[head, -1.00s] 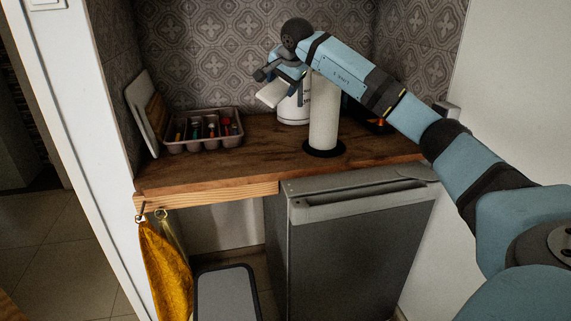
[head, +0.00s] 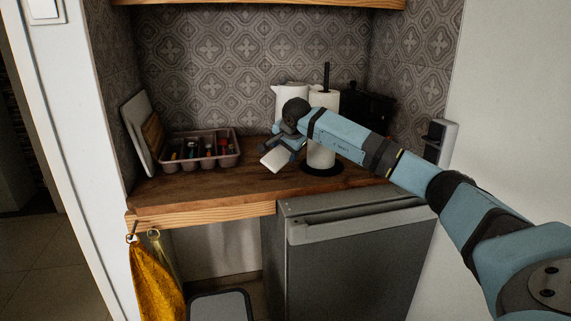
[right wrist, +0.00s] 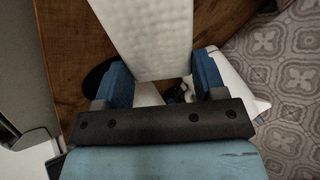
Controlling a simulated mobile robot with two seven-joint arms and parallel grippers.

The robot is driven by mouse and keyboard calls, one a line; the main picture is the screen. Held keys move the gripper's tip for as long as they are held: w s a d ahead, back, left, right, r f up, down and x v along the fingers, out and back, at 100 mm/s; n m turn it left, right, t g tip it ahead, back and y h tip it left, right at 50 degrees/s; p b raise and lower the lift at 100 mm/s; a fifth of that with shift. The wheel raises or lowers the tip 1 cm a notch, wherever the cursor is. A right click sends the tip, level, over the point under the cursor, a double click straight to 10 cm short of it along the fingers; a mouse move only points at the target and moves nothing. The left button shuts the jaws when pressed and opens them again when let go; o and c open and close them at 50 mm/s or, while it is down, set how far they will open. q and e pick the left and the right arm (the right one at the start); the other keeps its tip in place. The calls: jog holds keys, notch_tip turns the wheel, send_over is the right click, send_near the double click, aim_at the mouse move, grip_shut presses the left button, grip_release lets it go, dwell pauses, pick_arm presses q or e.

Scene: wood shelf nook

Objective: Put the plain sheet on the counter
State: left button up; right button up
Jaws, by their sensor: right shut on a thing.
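I cannot tell the exact gap between sheet and counter. My left gripper is out of view.
A cutlery tray (head: 200,163) and leaning boards (head: 138,125) stand at left. The counter's front middle is bare.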

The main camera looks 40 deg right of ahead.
aim_at(287, 157)
notch_tip(287, 157, down, 4)
jog(key=shift+r+b, duration=0.1)
jog(key=shift+b, duration=0.35)
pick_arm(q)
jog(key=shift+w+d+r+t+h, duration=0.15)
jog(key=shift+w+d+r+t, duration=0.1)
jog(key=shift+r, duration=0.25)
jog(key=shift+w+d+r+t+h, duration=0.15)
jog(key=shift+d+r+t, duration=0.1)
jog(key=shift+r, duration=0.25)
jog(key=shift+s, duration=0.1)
pick_arm(e)
jog(key=o, duration=1)
jog(key=shift+f, duration=0.2)
jog(key=shift+c, duration=0.2)
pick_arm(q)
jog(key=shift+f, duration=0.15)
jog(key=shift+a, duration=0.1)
